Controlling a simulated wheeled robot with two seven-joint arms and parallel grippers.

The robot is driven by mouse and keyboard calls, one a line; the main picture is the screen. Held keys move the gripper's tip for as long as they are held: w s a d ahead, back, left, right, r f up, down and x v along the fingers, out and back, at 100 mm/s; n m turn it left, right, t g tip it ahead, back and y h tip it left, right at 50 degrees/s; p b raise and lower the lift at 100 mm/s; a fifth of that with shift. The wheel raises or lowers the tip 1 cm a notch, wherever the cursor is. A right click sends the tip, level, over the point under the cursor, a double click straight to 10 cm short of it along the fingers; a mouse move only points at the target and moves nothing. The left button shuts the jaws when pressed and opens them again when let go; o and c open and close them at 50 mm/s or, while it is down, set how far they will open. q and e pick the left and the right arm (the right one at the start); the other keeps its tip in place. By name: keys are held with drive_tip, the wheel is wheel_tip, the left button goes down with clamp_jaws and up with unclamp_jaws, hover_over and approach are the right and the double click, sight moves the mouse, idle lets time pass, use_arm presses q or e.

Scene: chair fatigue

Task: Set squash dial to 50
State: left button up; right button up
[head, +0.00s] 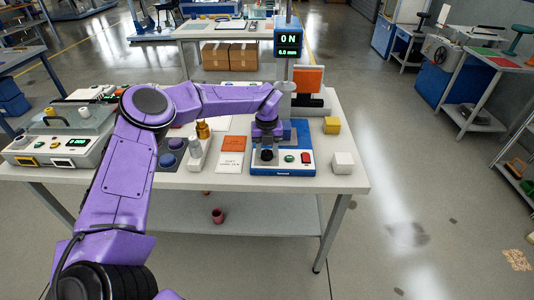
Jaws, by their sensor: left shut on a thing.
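A blue and white machine (297,171) stands on the table, with a black dial (267,156), a green button (289,158) and a red switch (306,157) on its front panel. Its display (288,42) on a post reads ON and, below, a small value that looks like 0.0 mm. My left gripper (266,148) points down and is shut on the black dial at the left of the panel. The gripper partly covers the dial, so its marks cannot be read. My right gripper is not in view.
A yellow cube (331,125) and a white cube (343,162) lie right of the machine. An orange card (234,143) and a white card (229,162) lie left of it. Another device (57,149) stands at the table's left end.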

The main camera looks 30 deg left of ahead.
use_arm(q)
drive_tip(key=m, duration=0.3)
drive_tip(key=shift+s+f+m, duration=0.15)
drive_tip(key=shift+f+m, duration=0.1)
drive_tip(key=shift+m, duration=0.15)
drive_tip(key=m, duration=0.3)
drive_tip(key=shift+m, duration=0.3)
drive_tip(key=m, duration=0.4)
drive_tip(key=shift+a, duration=0.1)
drive_tip(key=shift+m+p, duration=0.35)
drive_tip(key=shift+m, duration=1.55)
drive_tip(key=o, duration=1.1)
drive_tip(key=shift+c, duration=0.2)
drive_tip(key=shift+w+r, duration=0.1)
drive_tip(key=shift+w, duration=0.1)
